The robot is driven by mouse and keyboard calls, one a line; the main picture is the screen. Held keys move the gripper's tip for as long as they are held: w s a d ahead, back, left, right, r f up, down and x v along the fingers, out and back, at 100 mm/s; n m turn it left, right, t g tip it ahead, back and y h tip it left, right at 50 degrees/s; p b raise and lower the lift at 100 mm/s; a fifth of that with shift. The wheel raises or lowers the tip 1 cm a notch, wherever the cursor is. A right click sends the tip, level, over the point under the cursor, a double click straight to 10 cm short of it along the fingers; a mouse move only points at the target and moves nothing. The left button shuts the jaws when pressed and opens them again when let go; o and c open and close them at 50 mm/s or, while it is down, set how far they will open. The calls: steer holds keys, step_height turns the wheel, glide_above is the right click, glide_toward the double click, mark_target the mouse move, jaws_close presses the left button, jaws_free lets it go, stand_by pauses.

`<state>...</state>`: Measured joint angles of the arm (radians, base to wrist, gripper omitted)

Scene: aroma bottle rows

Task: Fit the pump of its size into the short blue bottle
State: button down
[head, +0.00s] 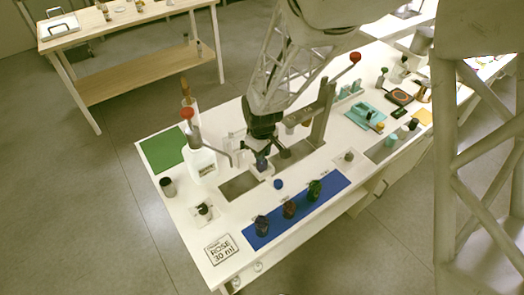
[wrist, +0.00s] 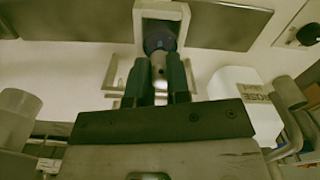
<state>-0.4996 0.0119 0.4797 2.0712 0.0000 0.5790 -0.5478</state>
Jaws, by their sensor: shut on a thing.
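A short dark blue bottle (head: 262,164) stands in a small white holder between two grey plates. It also shows in the wrist view (wrist: 160,38), inside the white frame of the holder (wrist: 182,12). My gripper (head: 261,147) is directly above the bottle. In the wrist view, its two dark fingers (wrist: 158,72) are shut on a slim pale thing (wrist: 158,62), which looks like a pump and is mostly hidden by them. The thing's lower end is close to the bottle mouth; I cannot tell whether it is inside.
A blue mat (head: 335,181) in front carries several dark bottles. A blue cap (head: 278,183) lies near it. A white bottle (head: 202,165) labelled ROSE stands left of my gripper, and a tall grey press-like post (head: 322,115) stands to its right. A ROSE 30 ml card (head: 221,249) lies at the front.

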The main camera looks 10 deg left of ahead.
steer(key=shift+f, duration=0.1)
stand_by(0.8)
steer(key=c, duration=1)
jaws_free()
steer(key=shift+o, duration=0.4)
steer(key=o, duration=0.3)
steer(key=shift+r, duration=0.2)
steer(key=shift+r, duration=3.25)
steer(key=shift+r, duration=0.1)
